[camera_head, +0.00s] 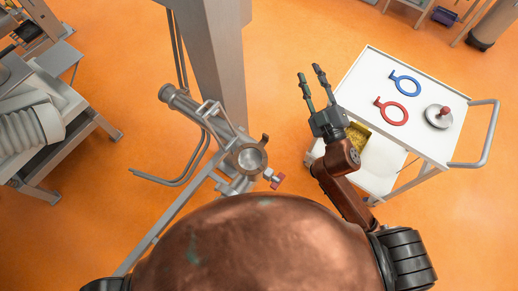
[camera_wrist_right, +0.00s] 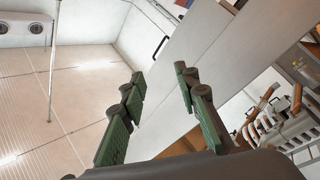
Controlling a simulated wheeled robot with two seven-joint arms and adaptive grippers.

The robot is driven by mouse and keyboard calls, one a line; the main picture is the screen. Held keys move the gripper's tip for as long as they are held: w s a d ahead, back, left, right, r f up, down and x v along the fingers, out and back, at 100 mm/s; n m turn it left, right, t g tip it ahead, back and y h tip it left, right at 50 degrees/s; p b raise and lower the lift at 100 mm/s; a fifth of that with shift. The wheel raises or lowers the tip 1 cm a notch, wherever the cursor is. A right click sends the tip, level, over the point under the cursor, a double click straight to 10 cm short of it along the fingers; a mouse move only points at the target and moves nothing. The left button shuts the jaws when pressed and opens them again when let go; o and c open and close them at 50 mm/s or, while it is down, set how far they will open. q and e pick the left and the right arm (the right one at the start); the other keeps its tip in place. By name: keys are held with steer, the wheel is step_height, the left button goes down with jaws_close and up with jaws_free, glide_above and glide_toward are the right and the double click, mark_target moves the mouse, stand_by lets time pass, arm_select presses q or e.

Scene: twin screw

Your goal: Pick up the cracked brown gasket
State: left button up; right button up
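A grey pipe fitting (camera_head: 250,158) with a round open end stands left of centre in the head view. A small brown tab (camera_head: 264,140) sticks out at its upper right edge. It may be part of the brown gasket, but I cannot make out a crack. My right gripper (camera_head: 311,73) is raised up and to the right of the fitting, well apart from it. Its two green-padded fingers are spread, with nothing between them, as the right wrist view (camera_wrist_right: 159,73) also shows. My left gripper is out of view.
A white cart (camera_head: 362,72) at the right carries a blue ring gasket (camera_head: 404,86), a red ring gasket (camera_head: 392,112) and a round metal piece with a red knob (camera_head: 439,116). A grey column (camera_head: 213,60) stands behind the pipe.

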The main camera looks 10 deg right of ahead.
steer(key=s+a+r+n+y, duration=0.2)
steer(key=a+r+n+y, duration=0.5)
steer(key=a+r, duration=0.1)
step_height(320, 180, up, 3)
steer(key=n+g+y, duration=0.3)
steer(key=n+y, duration=0.4)
glide_above(266, 135)
steer(key=a, duration=0.2)
steer(key=s+a+f+n+g+y, duration=0.3)
steer(key=s+a+n+g, duration=0.6)
steer(key=a+n+g, duration=0.3)
steer(key=s+f+n+g+h, duration=0.3)
steer(key=f+n+g+h, duration=0.3)
steer(key=f, duration=0.6)
steer(key=w+d+f+n+t+h, duration=0.1)
steer(key=w+d+f+h, duration=0.25)
steer(key=d, duration=0.25)
steer(key=w+d+f+t+h, duration=0.2)
steer(key=w+d+f+h, duration=0.1)
steer(key=d+f+h, duration=0.15)
steer(key=w+d+f+n+t+h, duration=0.1)
steer(key=w+d+f+h, duration=0.2)
steer(key=d, duration=0.3)
steer(key=x, duration=0.7)
steer(key=shift+a, duration=0.25)
steer(key=shift+r, duration=0.1)
